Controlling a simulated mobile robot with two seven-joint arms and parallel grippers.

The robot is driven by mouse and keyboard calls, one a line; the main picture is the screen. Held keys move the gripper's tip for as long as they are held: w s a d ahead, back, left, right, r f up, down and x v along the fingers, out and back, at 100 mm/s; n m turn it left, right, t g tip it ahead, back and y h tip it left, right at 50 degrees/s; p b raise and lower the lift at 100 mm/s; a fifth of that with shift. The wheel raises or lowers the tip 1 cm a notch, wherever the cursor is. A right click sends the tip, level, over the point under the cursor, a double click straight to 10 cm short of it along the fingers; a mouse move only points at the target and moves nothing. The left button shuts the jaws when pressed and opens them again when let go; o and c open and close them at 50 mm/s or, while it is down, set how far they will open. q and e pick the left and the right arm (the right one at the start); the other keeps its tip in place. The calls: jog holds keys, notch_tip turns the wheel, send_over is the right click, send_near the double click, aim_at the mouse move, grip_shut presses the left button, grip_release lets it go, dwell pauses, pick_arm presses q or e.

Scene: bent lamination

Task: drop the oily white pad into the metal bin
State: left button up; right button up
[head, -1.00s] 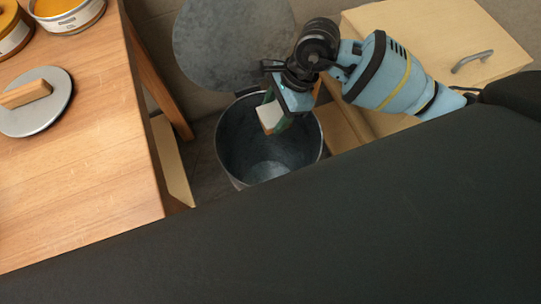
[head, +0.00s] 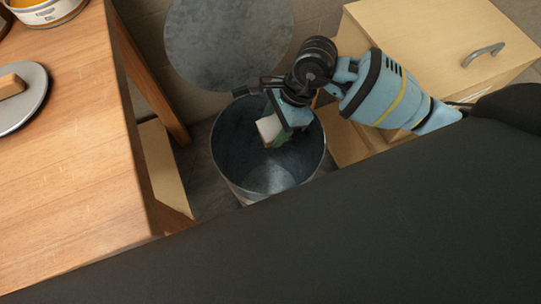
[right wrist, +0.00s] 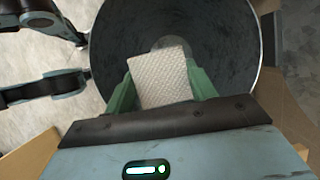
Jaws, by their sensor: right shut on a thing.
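The white pad (head: 269,128) is in my right gripper (head: 274,136), which points down over the metal bin. The right wrist view shows the pad (right wrist: 160,78) with a textured face between the two green fingers. The gripper (right wrist: 163,92) is shut on it. The metal bin (head: 222,152) is open and looks empty inside; its round lid (head: 230,45) stands raised behind it. In the right wrist view the bin's dark interior (right wrist: 225,50) lies behind the pad. My left gripper is not in view.
A wooden table (head: 65,165) is at the left. On it are a round metal lid with a wooden handle (head: 14,85) and a container with yellow contents (head: 45,10). A pale wooden cabinet (head: 430,40) stands right of the bin.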

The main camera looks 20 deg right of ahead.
jog(key=o, duration=0.7)
jog(key=shift+o, duration=1.3)
jog(key=shift+d+r, duration=0.25)
jog(key=shift+r, duration=0.25)
jog(key=p+v, duration=0.1)
jog(key=v, duration=0.5)
jog(key=shift+d+r, duration=0.1)
jog(key=shift+r, duration=0.25)
